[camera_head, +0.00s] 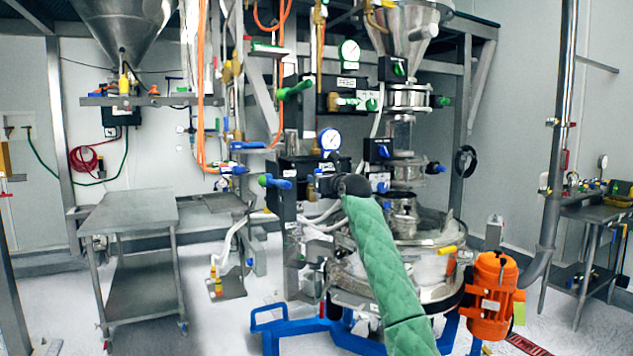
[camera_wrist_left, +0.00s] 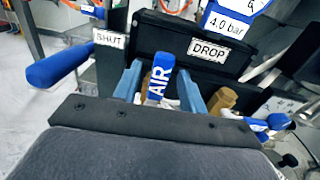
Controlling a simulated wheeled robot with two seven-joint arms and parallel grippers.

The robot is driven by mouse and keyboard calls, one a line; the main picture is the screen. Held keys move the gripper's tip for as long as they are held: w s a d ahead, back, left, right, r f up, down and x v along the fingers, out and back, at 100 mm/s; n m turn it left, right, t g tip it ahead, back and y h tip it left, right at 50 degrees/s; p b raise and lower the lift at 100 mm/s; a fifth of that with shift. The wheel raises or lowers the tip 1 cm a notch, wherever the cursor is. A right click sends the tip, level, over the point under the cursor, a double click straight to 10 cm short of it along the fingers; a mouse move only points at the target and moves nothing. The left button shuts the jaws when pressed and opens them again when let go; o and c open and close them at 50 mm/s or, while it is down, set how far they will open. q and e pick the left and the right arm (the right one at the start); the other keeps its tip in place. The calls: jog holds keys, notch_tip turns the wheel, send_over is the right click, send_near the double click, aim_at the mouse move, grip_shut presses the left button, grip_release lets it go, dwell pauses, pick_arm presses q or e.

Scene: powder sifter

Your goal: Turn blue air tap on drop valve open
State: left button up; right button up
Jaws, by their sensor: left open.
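The blue air tap (camera_wrist_left: 157,84), marked AIR, stands upright in the wrist view below the black panel with SHUT (camera_wrist_left: 108,38) and DROP (camera_wrist_left: 210,50) labels. My left gripper (camera_wrist_left: 162,88) is open, with one light-blue finger on each side of the tap. The tap sits between the fingers; I cannot tell if either touches it. In the head view my left arm, in a green sleeve, reaches up to the valve panel, with the gripper (camera_head: 322,184) at its end. The tap there is mostly hidden or too small to make out. My right gripper is out of view.
Another blue handle (camera_wrist_left: 58,65) sticks out to the left of the panel; it also shows in the head view (camera_head: 275,182). A blue-rimmed gauge (camera_head: 330,140) is above the panel. An orange motor (camera_head: 493,295) stands at right, a steel trolley (camera_head: 128,212) at left.

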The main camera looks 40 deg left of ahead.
pick_arm(q)
jog(key=b+v, duration=0.1)
jog(key=v, duration=0.3)
jog(key=shift+s+d, duration=0.1)
jog(key=shift+d, duration=0.1)
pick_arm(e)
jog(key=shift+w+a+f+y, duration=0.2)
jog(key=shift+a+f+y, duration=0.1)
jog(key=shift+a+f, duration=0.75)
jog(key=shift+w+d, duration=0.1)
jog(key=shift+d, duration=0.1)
